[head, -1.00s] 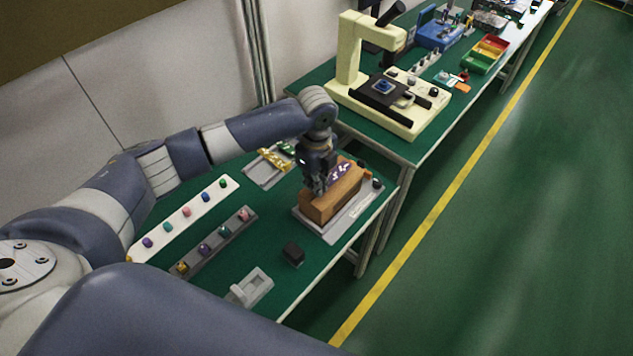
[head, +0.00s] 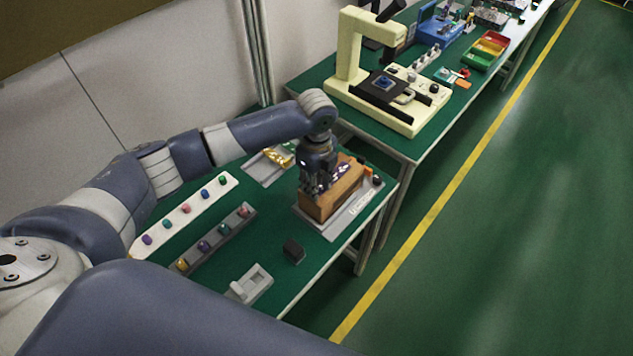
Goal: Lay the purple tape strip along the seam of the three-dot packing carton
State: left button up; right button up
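The brown packing carton (head: 321,208) sits on a grey tray (head: 358,209) at the right edge of the near green table. The purple tape strip (head: 342,170) shows with light marks on the carton's top, beyond my gripper. The strip's nearer part is hidden or too small to make out. My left gripper (head: 314,190) points down at the carton's top, close to its near left end. Its fingers are small and dark, so I cannot tell whether they are apart or whether they touch the strip. My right gripper is out of view.
Two long racks with coloured knobs, a white one (head: 183,217) and a grey one (head: 208,247), lie left of the carton. A black block (head: 293,251) and a grey holder (head: 250,284) are nearer. A cream machine (head: 349,61) stands on the table behind.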

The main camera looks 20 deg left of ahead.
pick_arm(q)
notch_tip(320, 180, up, 12)
dwell(0.5)
jog(key=shift+f, duration=0.1)
